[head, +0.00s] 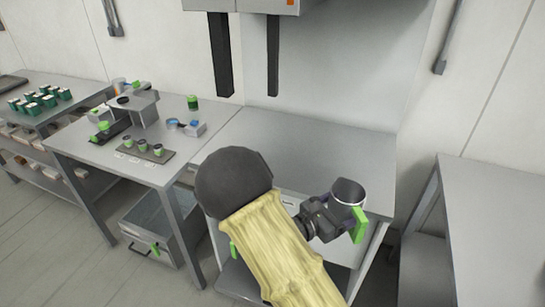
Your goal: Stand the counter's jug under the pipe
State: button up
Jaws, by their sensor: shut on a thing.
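A grey metal jug (348,190) with a dark inside and a green handle (359,226) is upright at the right front corner of the grey counter (300,143). My gripper (338,222) is shut on the jug at its near side, by the handle. My arm hides part of the counter front, and I cannot tell whether the jug's base touches the counter. Two dark vertical pieces, left (220,55) and right (273,55), hang from a grey wall box (240,5) above the back of the counter. I cannot tell which, if either, is the pipe.
The counter's middle is clear. A table (215,143) on the left holds a grey machine (142,108), green-marked cups and a dark tray (145,154). Another grey table (500,205) stands at the right, across a gap. An open metal bin (150,222) sits on the floor.

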jog(key=shift+w+f+n+t+y, duration=0.2)
jog(key=shift+f+n+t+y, duration=0.15)
jog(key=shift+f+t, duration=0.15)
jog(key=shift+w+f+n+t+y, duration=0.25)
jog(key=shift+f+n+t, duration=0.1)
jog(key=shift+f+t, duration=0.1)
notch_tip(320, 180, down, 24)
jog(key=s+n+t+y, duration=0.2)
jog(key=n+t+y, duration=0.4)
jog(key=n+y, duration=0.4)
jog(key=y, duration=0.3)
jog(key=shift+f+y, duration=0.15)
jog(key=shift+y, duration=0.25)
